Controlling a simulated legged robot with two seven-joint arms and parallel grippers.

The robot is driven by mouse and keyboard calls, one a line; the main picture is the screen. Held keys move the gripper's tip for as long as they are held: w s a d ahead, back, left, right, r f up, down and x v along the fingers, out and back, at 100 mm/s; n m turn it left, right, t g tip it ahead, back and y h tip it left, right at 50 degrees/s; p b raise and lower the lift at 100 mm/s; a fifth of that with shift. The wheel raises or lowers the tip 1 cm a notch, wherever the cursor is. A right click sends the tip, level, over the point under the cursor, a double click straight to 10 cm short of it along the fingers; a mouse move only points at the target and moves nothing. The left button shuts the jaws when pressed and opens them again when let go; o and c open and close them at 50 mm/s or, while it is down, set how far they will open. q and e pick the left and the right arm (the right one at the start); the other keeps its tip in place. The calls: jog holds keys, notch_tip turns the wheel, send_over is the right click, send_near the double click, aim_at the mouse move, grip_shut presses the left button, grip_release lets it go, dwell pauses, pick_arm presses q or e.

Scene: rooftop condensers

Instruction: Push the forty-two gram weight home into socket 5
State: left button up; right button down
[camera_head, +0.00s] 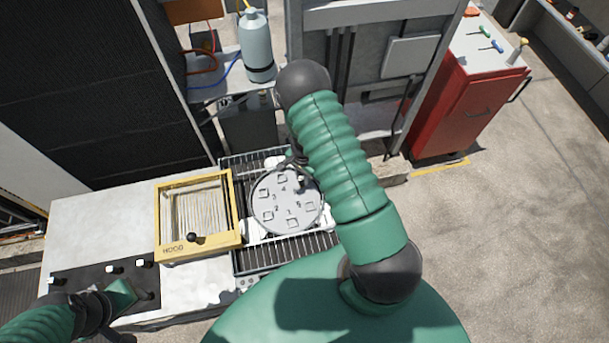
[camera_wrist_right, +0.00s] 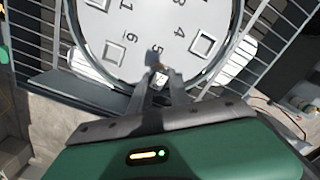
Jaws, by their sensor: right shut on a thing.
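A round grey plate (camera_head: 268,222) with numbered square sockets lies on the bench, and it fills the top of the right wrist view (camera_wrist_right: 130,65). My right gripper (camera_wrist_right: 160,84) is shut on the small weight (camera_wrist_right: 160,77), which shows a pale face and a brass-coloured part. It holds the weight at the plate's rim side, just beyond the printed 5. Socket 5 is hidden by the weight and fingers, so I cannot tell how deep the weight sits. In the head view the right arm partly covers the fingers (camera_head: 299,178). My left gripper (camera_head: 125,293) is at the lower left, its fingers unclear.
A yellow-framed hood (camera_head: 164,222) with a black knob stands left of the plate. Wire racks (camera_head: 262,256) surround the plate. A dark panel with white knobs (camera_head: 75,287) is at the lower left. A grey bottle (camera_head: 257,50) and a red cabinet (camera_head: 462,100) stand behind.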

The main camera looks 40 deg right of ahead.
jog(key=shift+a, duration=0.1)
jog(key=shift+d+f, duration=0.1)
jog(key=shift+d, duration=0.55)
pick_arm(q)
jog(key=shift+d+f, duration=0.15)
jog(key=shift+a+f, duration=0.15)
jog(key=shift+a, duration=0.15)
pick_arm(e)
jog(key=shift+d, duration=0.1)
pick_arm(q)
jog(key=shift+d, duration=0.25)
pick_arm(e)
jog(key=shift+d, duration=0.3)
pick_arm(q)
jog(key=shift+a+f+b, duration=0.1)
jog(key=shift+a+b, duration=0.05)
jog(key=shift+b, duration=0.25)
pick_arm(e)
jog(key=shift+a, duration=0.2)
pick_arm(q)
jog(key=shift+f+b, duration=0.35)
pick_arm(e)
jog(key=shift+a+f, duration=0.2)
jog(key=shift+f, duration=0.35)
pick_arm(q)
jog(key=shift+f+b, duration=0.45)
pick_arm(e)
jog(key=shift+d+f, duration=0.1)
jog(key=shift+f, duration=0.3)
